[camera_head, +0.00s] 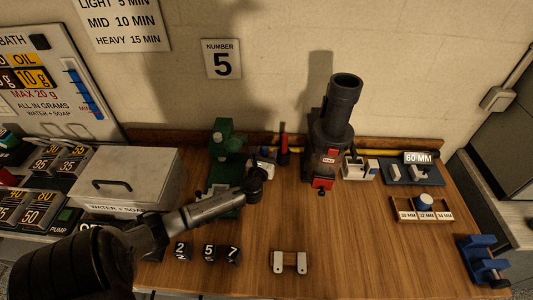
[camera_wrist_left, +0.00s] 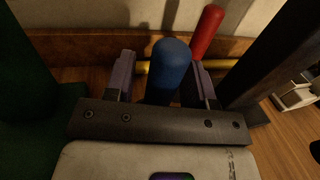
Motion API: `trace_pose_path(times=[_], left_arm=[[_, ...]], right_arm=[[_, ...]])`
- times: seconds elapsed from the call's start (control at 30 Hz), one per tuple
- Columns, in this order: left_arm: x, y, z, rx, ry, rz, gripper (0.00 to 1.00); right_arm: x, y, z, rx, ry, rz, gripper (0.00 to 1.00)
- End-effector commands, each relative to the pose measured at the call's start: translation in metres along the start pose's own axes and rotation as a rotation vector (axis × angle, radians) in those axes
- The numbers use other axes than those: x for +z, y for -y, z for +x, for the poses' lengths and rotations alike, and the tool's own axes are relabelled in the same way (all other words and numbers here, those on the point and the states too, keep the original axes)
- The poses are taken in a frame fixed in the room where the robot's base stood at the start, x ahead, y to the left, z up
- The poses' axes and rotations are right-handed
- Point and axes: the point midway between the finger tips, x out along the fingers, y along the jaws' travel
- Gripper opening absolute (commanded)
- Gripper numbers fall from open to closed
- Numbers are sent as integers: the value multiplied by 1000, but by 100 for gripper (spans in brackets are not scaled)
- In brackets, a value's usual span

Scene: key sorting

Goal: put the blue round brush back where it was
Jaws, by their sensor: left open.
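In the left wrist view a blue round-topped handle (camera_wrist_left: 171,66), which looks like the blue round brush, stands between the two fingers of my left gripper (camera_wrist_left: 160,78). The fingers are apart, one on each side of it. Its lower end is hidden behind the gripper's crossbar. In the head view my left gripper (camera_head: 264,163) is near the back of the bench, between the green machine (camera_head: 226,143) and the black cylindrical machine (camera_head: 331,140). The blue brush is not clear there. A red handle (camera_head: 284,148) stands just beyond; it also shows in the wrist view (camera_wrist_left: 207,32).
A yellow bar (camera_head: 376,152) runs along the back wall. A grey lidded box (camera_head: 125,180) stands left.

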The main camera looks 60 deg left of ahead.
Motion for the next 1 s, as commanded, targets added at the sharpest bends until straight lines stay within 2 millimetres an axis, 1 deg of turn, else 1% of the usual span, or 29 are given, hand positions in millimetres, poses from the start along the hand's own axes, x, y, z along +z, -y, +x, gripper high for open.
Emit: trace_pose_path(times=[0.03,0.17,0.3,0.4,0.6,0.8,1.0], left_arm=[[1,0,-8,-1,-5,0,50],[3,0,-30,-2,-6,0,50],[2,0,-57,-2,-5,0,50],[1,0,-75,-1,-5,0,50],[0,0,-102,-1,-4,-1,50],[0,0,-115,0,-2,0,50],[0,0,-117,-1,-1,-1,50]], right_arm=[[-2,0,-6,1,0,-1,43],[-5,-1,-16,2,0,-2,43],[-8,-2,-26,3,0,-4,43],[-10,-2,-31,3,0,-4,43],[-12,-2,-38,3,0,-4,43],[-13,-2,-40,2,0,-3,43],[-13,-2,-40,0,0,0,43]])
